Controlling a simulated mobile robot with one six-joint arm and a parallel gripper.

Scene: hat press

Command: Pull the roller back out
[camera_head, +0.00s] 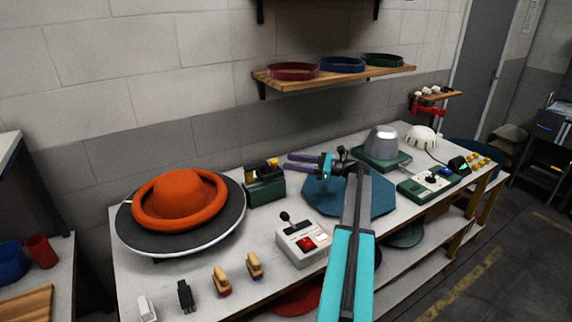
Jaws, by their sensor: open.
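My gripper (292,162) is over the middle of the workbench, its two purple fingers pointing left and spread apart with nothing seen between them. The fingertips are just right of and slightly above a dark green box (264,190). A small orange-yellow piece (272,163) shows at the top of this box. It may be the roller, but it is too small to tell. A gap seems to lie between the fingers and the box; I cannot tell their depth. My arm partly covers the blue octagonal mat beneath it.
An orange hat (178,194) sits on a round dark plate at the left. A white control box (301,243) with a lever and red button stands at the front. Brushes and small blocks line the front edge. A grey hat form (382,141) stands right. A wall shelf (345,76) hangs above.

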